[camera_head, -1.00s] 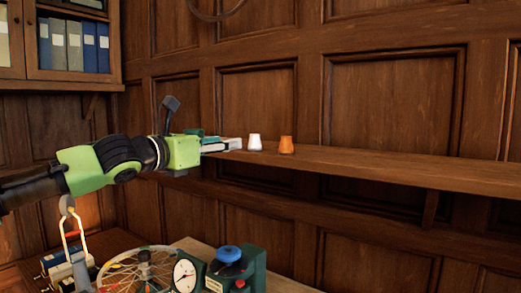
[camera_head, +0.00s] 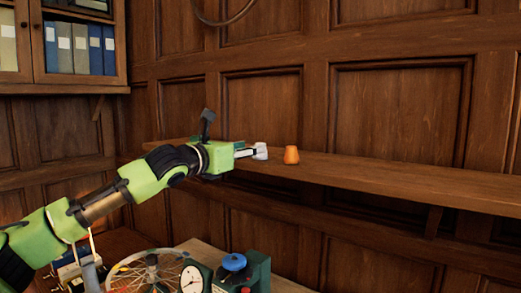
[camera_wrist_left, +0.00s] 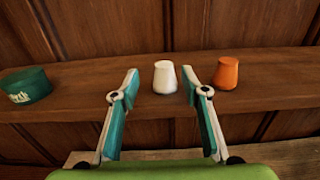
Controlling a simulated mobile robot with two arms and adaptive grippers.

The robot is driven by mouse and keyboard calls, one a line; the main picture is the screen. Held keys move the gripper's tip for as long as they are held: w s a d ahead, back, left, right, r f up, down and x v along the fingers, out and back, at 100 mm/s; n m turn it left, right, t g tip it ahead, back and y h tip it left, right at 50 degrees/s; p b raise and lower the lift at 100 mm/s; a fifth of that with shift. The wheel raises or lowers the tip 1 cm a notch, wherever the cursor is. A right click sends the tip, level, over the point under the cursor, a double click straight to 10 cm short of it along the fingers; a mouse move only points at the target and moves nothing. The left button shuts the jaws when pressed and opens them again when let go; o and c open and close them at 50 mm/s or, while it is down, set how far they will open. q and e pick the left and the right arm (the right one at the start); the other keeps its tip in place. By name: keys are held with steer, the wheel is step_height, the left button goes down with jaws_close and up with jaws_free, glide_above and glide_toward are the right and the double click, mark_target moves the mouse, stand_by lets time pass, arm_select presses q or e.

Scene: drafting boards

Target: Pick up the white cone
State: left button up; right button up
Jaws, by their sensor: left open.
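The white cone (camera_wrist_left: 165,77) stands upright on the wooden shelf, with its narrower end up and its top flat. In the head view the white cone (camera_head: 261,151) is partly hidden by my left gripper (camera_head: 250,153). In the left wrist view my left gripper (camera_wrist_left: 160,85) is open and empty. Its two fingers point at the shelf, one on each side of the cone, with visible gaps. The cone lies between or just beyond the fingertips; I cannot tell which. My right gripper is not in view.
An orange cone (camera_wrist_left: 226,73) stands close to the right of the white one, near the right finger. A dark green object with white lettering (camera_wrist_left: 25,86) sits on the shelf (camera_head: 400,180) to the left. The shelf right of the orange cone is clear.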

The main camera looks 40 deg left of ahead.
arm_select(q)
steer(key=shift+w+d+r+p, duration=0.15)
steer(key=shift+w+r+p, duration=0.2)
steer(key=shift+w+p, duration=1.4)
steer(key=shift+w, duration=0.3)
steer(key=shift+w+f, duration=0.15)
steer(key=shift+w, duration=0.4)
jaws_close()
